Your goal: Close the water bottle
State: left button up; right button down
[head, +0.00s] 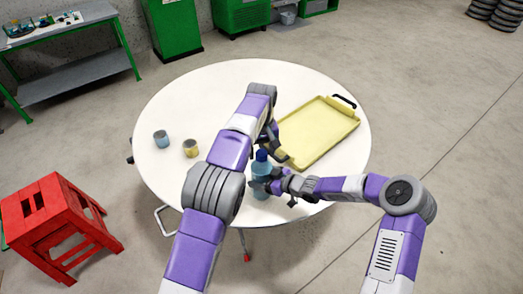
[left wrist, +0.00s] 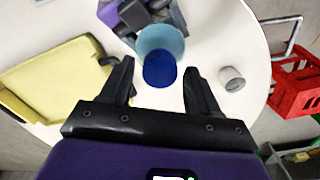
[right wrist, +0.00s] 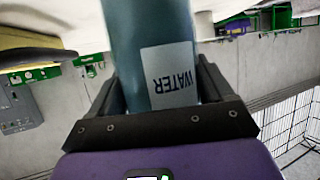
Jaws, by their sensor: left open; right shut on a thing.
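The light blue water bottle (head: 261,178) stands upright near the front edge of the round white table. A dark blue cap (head: 261,155) shows at its top; I cannot tell how tightly it sits. My right gripper (head: 274,185) is shut on the bottle's side. The right wrist view shows the bottle (right wrist: 150,50) between its fingers, with a WATER label upside down. My left gripper (head: 272,151) is above the bottle, open. In the left wrist view the cap (left wrist: 160,70) lies between the spread fingers, with a gap on each side, and the bottle (left wrist: 160,40) shows behind it.
A yellow tray (head: 315,132) with a dark handle lies on the table's right side. A blue-grey cup (head: 161,139) and a yellow-grey cup (head: 190,148) stand on the left. A red stool (head: 50,222) is on the floor at left. The table's (head: 195,100) back left is clear.

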pick_arm(q)
jog(key=shift+f, duration=0.2)
jog(key=c, duration=1.1)
jog(key=o, duration=1.3)
jog(key=shift+r, duration=3.75)
pick_arm(e)
grip_release()
